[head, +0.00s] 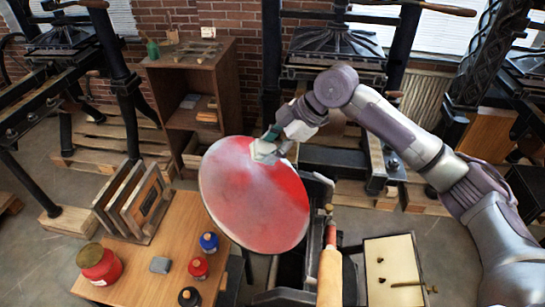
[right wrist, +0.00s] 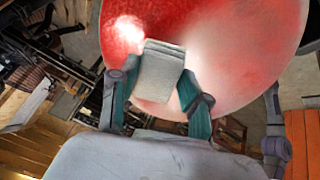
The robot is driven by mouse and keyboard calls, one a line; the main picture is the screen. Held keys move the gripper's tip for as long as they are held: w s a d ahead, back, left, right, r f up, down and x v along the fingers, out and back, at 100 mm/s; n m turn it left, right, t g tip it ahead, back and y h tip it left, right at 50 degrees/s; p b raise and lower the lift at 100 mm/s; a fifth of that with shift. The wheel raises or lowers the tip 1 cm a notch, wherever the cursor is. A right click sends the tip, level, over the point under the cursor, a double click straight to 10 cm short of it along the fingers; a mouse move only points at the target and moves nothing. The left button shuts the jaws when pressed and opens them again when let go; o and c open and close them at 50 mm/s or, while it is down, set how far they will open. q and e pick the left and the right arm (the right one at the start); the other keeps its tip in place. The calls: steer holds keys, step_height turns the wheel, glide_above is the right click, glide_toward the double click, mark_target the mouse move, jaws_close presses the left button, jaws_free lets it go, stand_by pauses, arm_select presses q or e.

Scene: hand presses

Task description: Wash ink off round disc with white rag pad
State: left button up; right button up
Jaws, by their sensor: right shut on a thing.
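The round disc (head: 255,200) is tilted on the press in the middle of the head view. Red ink covers much of it, strongest at its right and upper parts, with a paler grey-pink area at the left. The white rag pad (head: 266,150) is at the disc's upper edge in the head view. My right gripper (head: 272,136) is shut on the pad. In the right wrist view the pad (right wrist: 160,72) sits between the teal fingers, in front of the red disc (right wrist: 225,45); whether it touches the disc is unclear. My left gripper is not in view.
A roller with a wooden handle (head: 330,270) stands right of the disc. A pale tray (head: 393,270) is at lower right. Presses stand behind.

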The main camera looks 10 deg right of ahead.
steer(key=w, duration=0.4)
steer(key=shift+w+a+r+b, duration=0.15)
steer(key=shift+a+r+b, duration=0.1)
steer(key=shift+b, duration=0.1)
steer(key=shift+x, duration=1.05)
steer(key=shift+w+a+f, duration=0.1)
steer(key=shift+a+f, duration=0.05)
steer(key=shift+f, duration=0.1)
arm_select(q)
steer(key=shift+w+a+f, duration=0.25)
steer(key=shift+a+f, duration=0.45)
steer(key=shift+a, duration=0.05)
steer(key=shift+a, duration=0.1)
arm_select(e)
steer(key=shift+w+a+f, duration=0.1)
steer(key=shift+a+f, duration=0.2)
steer(key=shift+f, duration=0.2)
